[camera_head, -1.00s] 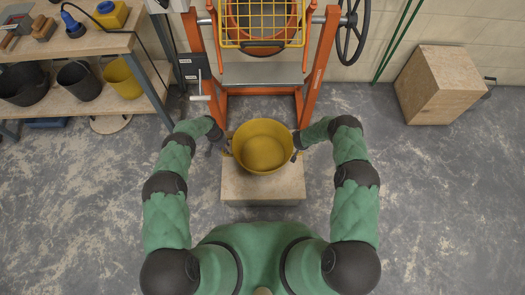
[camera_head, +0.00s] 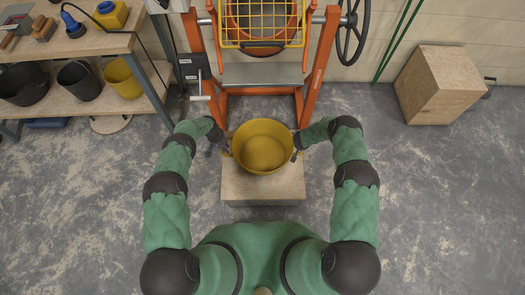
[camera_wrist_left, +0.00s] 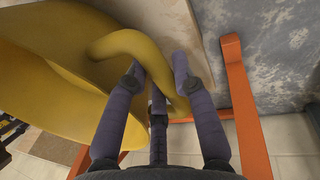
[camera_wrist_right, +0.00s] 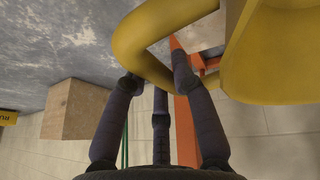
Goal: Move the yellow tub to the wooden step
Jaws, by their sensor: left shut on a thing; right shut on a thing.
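The yellow tub (camera_head: 262,146) is upright at the wooden step (camera_head: 262,187), over its top in the head view. I cannot tell whether its base touches the step. My left gripper (camera_head: 217,140) is shut on the tub's left handle, and the handle shows between its fingers (camera_wrist_left: 158,75) in the left wrist view. My right gripper (camera_head: 299,143) is shut on the tub's right handle (camera_wrist_right: 140,45). The tub's wall also shows in the right wrist view (camera_wrist_right: 270,55). The tub hides the back part of the step's top.
An orange frame machine (camera_head: 313,80) with a grey plate (camera_head: 262,73) stands right behind the step. A workbench with a lower shelf (camera_head: 150,110) holding several tubs is at the left. A wooden block (camera_head: 440,85) stands at the right.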

